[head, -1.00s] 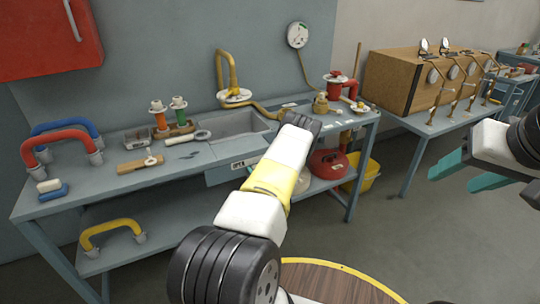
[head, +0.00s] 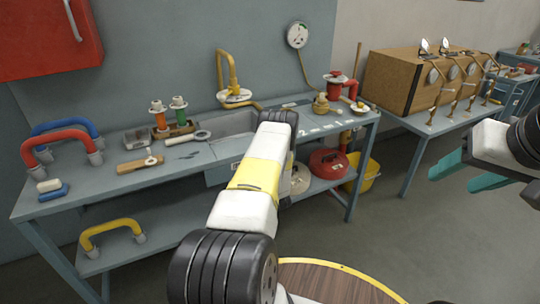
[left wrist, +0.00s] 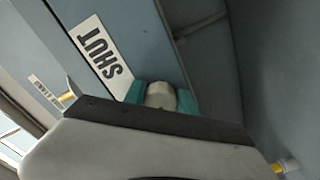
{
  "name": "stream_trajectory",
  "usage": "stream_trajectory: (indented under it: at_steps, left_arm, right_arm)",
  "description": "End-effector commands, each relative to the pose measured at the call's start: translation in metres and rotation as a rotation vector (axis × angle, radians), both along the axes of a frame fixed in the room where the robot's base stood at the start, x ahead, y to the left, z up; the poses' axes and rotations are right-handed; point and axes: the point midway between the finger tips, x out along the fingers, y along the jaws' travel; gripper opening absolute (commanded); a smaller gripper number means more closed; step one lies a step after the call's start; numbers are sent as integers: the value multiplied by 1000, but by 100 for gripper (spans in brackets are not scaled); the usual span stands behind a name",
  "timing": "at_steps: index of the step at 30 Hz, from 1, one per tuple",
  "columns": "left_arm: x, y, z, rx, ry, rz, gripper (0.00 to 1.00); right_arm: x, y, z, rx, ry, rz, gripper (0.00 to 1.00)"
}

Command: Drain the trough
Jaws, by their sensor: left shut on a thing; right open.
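The trough (head: 228,124) is a grey sink set into the blue-grey bench, partly hidden behind my left arm. My left gripper (left wrist: 160,98) shows in the left wrist view, its teal fingers on both sides of a pale rounded knob (left wrist: 160,94). In the head view my left arm hides these fingers. My right gripper (head: 455,179) is open and empty at the right, away from the bench.
A yellow spout (head: 228,72) stands behind the trough. Red and blue handles (head: 58,142) and a wooden block (head: 140,165) lie left. A red valve (head: 338,82) stands right. A red lidded pot (head: 328,163) and yellow bucket (head: 368,174) are below. Floor at right is clear.

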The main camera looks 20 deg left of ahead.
Motion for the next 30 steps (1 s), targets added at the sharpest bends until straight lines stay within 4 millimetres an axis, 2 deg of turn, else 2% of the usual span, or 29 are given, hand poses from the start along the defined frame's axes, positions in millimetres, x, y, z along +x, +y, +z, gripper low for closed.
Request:
stream_trajectory:
  at_steps: [22,23,24,26,30]
  left_arm:
    - [-1,-1,-2,-62,-66,-1,0]
    - [0,-1,-2,-62,-66,-1,36]
    - [-1,-1,-2,-61,-66,-1,44]
    - [0,-1,-2,-61,-66,-1,54]
    - [0,-1,-1,-59,-66,-1,54]
  right_arm:
    - [0,0,0,0,0,0,54]
    - [0,0,0,0,0,0,54]
    - [0,0,0,0,0,0,54]
    - [0,0,0,0,0,0,54]
    - [0,0,0,0,0,0,54]
